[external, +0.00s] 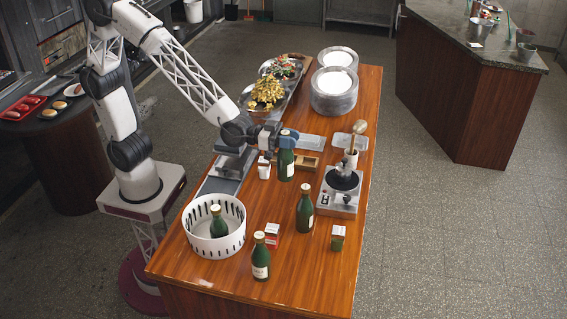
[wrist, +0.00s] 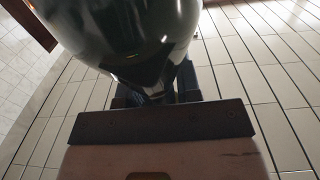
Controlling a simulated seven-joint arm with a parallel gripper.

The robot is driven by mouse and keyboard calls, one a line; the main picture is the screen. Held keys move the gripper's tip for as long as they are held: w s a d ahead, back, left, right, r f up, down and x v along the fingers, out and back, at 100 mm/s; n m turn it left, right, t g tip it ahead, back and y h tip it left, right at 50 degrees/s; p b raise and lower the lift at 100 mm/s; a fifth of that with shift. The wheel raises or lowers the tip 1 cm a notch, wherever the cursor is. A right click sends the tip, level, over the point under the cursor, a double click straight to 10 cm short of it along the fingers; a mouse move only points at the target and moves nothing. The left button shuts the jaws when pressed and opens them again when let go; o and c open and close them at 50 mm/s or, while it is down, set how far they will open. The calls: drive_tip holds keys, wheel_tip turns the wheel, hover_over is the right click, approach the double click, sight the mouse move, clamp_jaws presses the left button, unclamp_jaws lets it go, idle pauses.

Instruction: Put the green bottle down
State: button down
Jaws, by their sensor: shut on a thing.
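A green bottle (external: 286,166) with a pale label is upright in my gripper (external: 282,140), which is shut around its upper part over the wooden table. I cannot tell whether its base touches the table. In the wrist view the dark, glossy bottle (wrist: 125,38) fills the top middle, close to the camera, and hides most of the fingers. Another green bottle (external: 218,224) stands inside a white slotted basket (external: 216,250). Two more green bottles stand on the table, one at the front (external: 261,260) and one further right (external: 305,212).
A grey appliance (external: 338,199) stands right of the held bottle, and a wooden tray (external: 306,167) lies just behind it. Small boxes (external: 273,232) (external: 338,238) stand near the front. Stacked plates (external: 334,95) and food trays (external: 266,108) fill the back. Bare wood shows between basket and appliance.

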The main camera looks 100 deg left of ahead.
drive_tip(key=s+d+r+m+h, duration=0.1)
drive_tip(key=s+d+r, duration=0.3)
drive_tip(key=d, duration=0.6)
drive_tip(key=s+d+r+m+h, duration=0.1)
drive_tip(key=s+d+r+h, duration=0.2)
drive_tip(key=s+d, duration=0.6)
drive_tip(key=shift+s+d+r+m+g, duration=0.3)
drive_tip(key=shift+d+r, duration=0.35)
drive_tip(key=shift+d, duration=0.55)
drive_tip(key=shift+f, duration=2.1)
